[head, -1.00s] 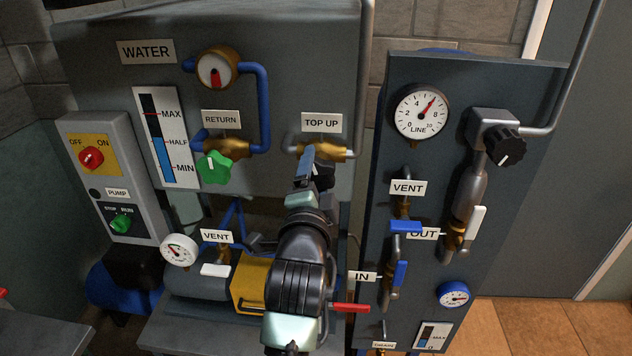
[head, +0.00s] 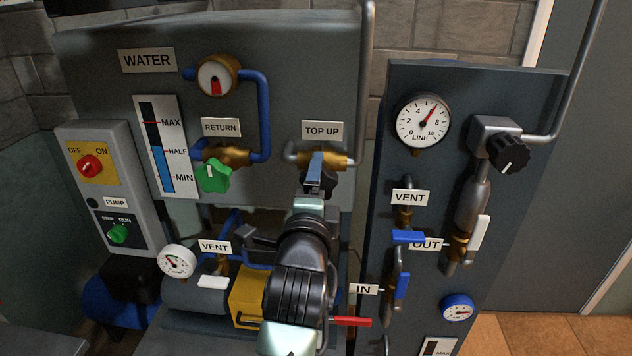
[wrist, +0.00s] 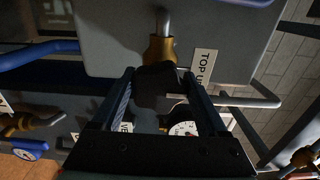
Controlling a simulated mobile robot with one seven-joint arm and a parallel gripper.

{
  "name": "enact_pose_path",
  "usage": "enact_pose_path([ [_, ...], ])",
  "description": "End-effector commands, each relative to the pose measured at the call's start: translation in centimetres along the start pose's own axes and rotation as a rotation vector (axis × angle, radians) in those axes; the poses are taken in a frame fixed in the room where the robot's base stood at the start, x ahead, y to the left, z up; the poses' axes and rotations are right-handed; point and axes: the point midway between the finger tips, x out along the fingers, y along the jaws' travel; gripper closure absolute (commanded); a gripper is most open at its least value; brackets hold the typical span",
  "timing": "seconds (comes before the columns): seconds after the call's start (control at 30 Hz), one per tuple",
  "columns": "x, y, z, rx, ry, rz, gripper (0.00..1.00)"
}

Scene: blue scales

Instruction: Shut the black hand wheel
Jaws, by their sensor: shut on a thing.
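The black hand wheel (head: 331,184) sits below the brass TOP UP valve (head: 335,160) on the grey tank and is mostly hidden behind my gripper in the head view. In the wrist view the dark wheel (wrist: 156,86) lies between my two fingers, with the brass valve body (wrist: 160,49) just beyond it. My gripper (head: 316,168) is shut on this wheel. How far the wheel is turned cannot be seen.
A second black knob (head: 508,152) with a white mark is on the right panel. A green RETURN wheel (head: 213,175) is to the left. Blue levers (head: 408,237) and a red lever (head: 352,321) stick out near my arm. A yellow box (head: 247,296) stands below.

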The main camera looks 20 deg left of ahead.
Motion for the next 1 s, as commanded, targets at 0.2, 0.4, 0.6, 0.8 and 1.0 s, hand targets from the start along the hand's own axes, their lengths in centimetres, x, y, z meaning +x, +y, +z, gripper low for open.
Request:
enact_pose_path([
  [0.2,0.0,0.1,0.0,0.006,-0.001,0.001,0.11],
  [0.4,0.0,0.0,0.0,0.003,0.000,0.001,0.00],
  [0.6,-0.4,0.1,0.0,0.001,-0.001,0.000,0.00],
  [0.8,-2.7,0.3,0.0,-0.001,-0.001,-0.001,0.00],
  [1.0,-6.5,0.4,0.0,0.000,-0.002,-0.001,0.00],
])
